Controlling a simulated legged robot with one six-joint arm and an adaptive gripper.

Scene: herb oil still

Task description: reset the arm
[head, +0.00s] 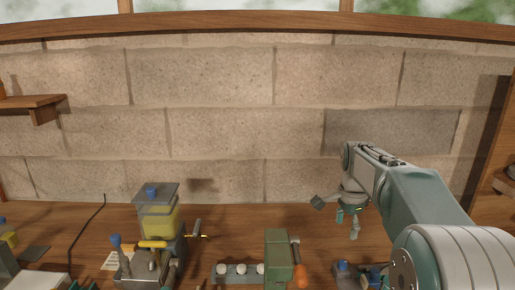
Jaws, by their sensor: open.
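My gripper (347,226) hangs from the end of my arm at the right of the head view, pointing down. Its fingers are apart and nothing shows between them. It is in front of the block wall and over the back right of the wooden bench (225,222). No object touches it that I can see.
A device with a clear vessel of yellow liquid (158,220) stands on the bench at left. A green block with an orange knob (280,258) stands centrally, beside a base with white round pieces (239,270). A blue-topped part (343,266) sits below my gripper in the picture.

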